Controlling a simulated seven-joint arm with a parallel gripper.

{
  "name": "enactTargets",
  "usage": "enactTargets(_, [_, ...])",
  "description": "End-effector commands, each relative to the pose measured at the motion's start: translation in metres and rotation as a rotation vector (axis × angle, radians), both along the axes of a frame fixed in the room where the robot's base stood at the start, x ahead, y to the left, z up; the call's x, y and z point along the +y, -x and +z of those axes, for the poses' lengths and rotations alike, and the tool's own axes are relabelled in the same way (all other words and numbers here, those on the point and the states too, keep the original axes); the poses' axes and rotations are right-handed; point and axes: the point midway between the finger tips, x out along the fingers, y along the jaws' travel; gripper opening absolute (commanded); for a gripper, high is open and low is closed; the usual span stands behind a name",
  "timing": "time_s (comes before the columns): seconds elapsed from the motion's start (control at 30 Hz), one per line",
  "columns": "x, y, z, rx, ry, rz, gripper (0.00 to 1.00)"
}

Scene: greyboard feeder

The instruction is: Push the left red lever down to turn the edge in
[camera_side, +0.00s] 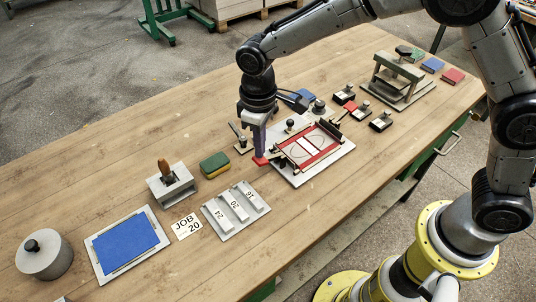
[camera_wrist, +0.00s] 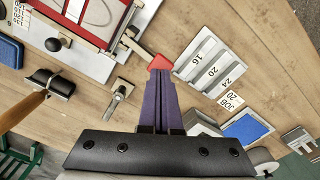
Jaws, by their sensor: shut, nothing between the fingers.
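The feeder (camera_side: 340,151) is a pale plate bearing a red-edged frame (camera_side: 326,158) with a sheet marked by a dark curved outline; part of it shows at the top left of the wrist view (camera_wrist: 95,67). The left red lever (camera_side: 260,161) sticks out from its left side, and its red pad shows in the wrist view (camera_wrist: 160,62). A second red lever (camera_side: 351,106) is on the far right side. My gripper (camera_side: 259,153) is shut and empty, its purple fingers (camera_wrist: 160,74) pointing down at the left lever's pad. Tips and pad overlap in both views; I cannot tell whether they press.
A tray of numbered bars (camera_side: 216,222) lies left of the lever, with a JOB 20 card (camera_side: 186,226) beyond. A green-and-yellow sponge (camera_side: 214,164) and a small metal clamp-like piece (camera_wrist: 119,94) are close by. Small black blocks (camera_side: 381,122) stand right of the feeder.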

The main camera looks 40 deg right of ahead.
Motion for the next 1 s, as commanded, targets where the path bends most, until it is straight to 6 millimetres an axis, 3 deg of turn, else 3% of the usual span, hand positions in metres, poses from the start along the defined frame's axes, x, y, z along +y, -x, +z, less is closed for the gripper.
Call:
enactTargets(0.37, [0.000,0.000,-0.001,0.000,0.000,0.000,0.00])
enactTargets(1.0, [0.000,0.000,-0.025,0.003,0.001,0.000,0.00])
